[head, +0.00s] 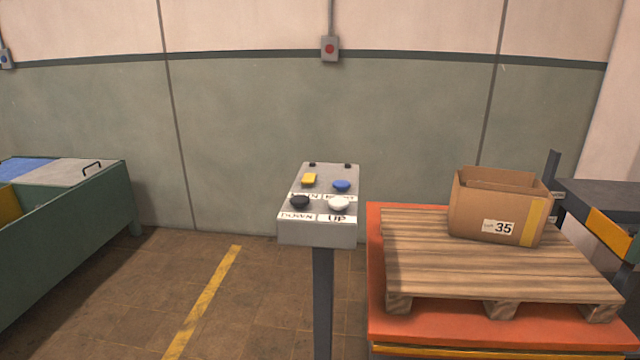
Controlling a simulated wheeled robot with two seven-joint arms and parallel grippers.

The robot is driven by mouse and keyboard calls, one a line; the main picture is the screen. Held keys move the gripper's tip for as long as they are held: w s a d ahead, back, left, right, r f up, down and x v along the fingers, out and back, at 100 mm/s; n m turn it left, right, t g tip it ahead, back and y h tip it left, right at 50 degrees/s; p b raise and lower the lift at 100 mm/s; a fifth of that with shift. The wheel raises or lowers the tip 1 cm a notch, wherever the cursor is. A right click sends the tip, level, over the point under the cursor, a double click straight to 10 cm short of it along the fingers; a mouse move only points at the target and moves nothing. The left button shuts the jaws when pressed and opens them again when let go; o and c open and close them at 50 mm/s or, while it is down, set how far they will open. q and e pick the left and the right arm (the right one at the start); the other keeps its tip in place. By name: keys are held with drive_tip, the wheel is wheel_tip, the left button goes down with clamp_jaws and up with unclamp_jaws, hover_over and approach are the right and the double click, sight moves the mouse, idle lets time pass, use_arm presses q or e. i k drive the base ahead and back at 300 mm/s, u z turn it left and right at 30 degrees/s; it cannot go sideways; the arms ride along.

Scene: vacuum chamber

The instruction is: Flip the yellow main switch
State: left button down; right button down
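The box stands on a dark post (322,300) in the middle of the head view. A blue button (341,185) is to the right of the switch. A black button (300,201) labelled DOWN and a white button (339,203) labelled UP sit in front. The label behind these two is partly hidden. Neither of my grippers shows in the head view.
An orange lift table (376,310) with a wooden pallet (420,262) and an open cardboard box (475,212) stands right of the post. A green bin (75,235) is at the left. The floor between bin and post is clear, with a yellow line (208,295).

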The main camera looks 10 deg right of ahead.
sight(308, 178)
drive_tip(key=u, duration=0.05)
drive_tip(key=k, duration=0.1)
drive_tip(key=z, duration=1.25)
drive_tip(key=i, duration=0.95)
drive_tip(key=u, duration=1.8)
